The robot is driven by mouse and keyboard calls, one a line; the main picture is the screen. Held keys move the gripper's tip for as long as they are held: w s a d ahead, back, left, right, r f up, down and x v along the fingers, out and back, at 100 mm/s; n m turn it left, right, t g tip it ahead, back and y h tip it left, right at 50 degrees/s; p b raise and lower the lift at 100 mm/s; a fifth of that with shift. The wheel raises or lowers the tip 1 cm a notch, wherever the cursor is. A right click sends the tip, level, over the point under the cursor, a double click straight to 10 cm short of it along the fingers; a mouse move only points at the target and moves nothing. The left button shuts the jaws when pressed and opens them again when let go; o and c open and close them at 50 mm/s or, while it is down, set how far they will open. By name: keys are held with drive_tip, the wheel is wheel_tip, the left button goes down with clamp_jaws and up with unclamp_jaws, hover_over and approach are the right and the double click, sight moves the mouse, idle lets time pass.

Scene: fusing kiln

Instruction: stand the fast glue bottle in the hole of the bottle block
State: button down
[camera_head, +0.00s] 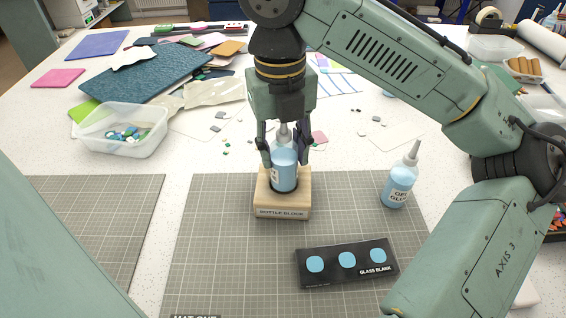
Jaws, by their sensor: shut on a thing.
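The bottle block (282,210) is a pale wooden block with a dark round hole in its top, standing on the gridded mat. A blue bottle (284,177) with a pale nozzle stands upright at the hole, its lower end at or inside the rim. Its label is mostly hidden, so I cannot read it. My gripper (284,155) points down over the block and is shut on this bottle, one finger on each side. I cannot tell how deep the bottle sits.
A gel glue bottle (399,180) stands right of the block. A black glass blank card (346,262) with blue discs lies in front. A clear tub (122,130) of glass pieces stands at left, near coloured sheets (140,80). The mat (230,270) is clear front left.

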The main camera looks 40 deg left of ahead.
sight(283, 165)
drive_tip(key=shift+f+b, duration=1.85)
drive_tip(key=shift+b, duration=0.7)
drive_tip(key=shift+r, duration=0.1)
drive_tip(key=c, duration=1)
unclamp_jaws()
drive_tip(key=shift+c, duration=0.2)
drive_tip(key=r+p, duration=0.1)
drive_tip(key=r, duration=1.1)
drive_tip(key=shift+s+p, duration=0.2)
drive_tip(key=shift+p, duration=0.2)
